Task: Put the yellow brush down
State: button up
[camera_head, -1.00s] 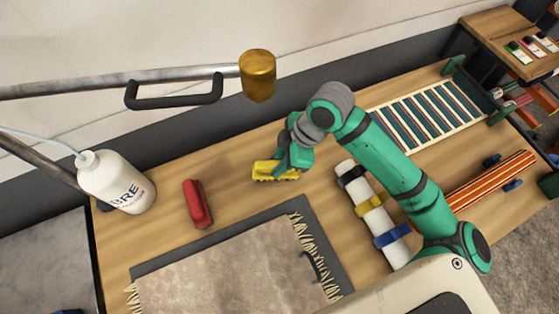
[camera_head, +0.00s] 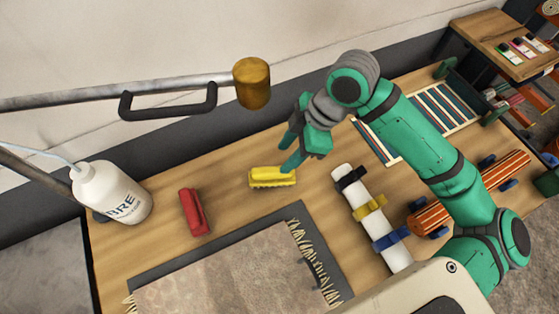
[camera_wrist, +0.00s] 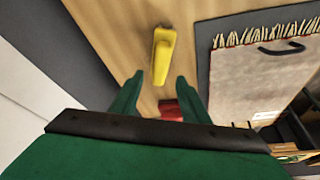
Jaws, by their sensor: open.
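The yellow brush (camera_head: 272,177) lies on the wooden bench top (camera_head: 235,225), behind the dark-edged rug. It also shows in the wrist view (camera_wrist: 163,55), beyond my fingertips. My gripper (camera_head: 290,150) is open and empty, just above and to the right of the brush in the head view. In the wrist view both fingers (camera_wrist: 157,90) are spread, with the brush apart from them.
A red brush (camera_head: 194,212) and a white bottle (camera_head: 112,190) stand to the left. The fringed rug (camera_head: 235,272) lies in front. A white roll with coloured straps (camera_head: 372,215) lies to the right. A brass-coloured cylinder (camera_head: 252,83) on a pipe hangs above.

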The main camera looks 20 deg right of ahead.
jog(key=v, duration=0.3)
jog(key=shift+r, duration=0.15)
dwell(0.6)
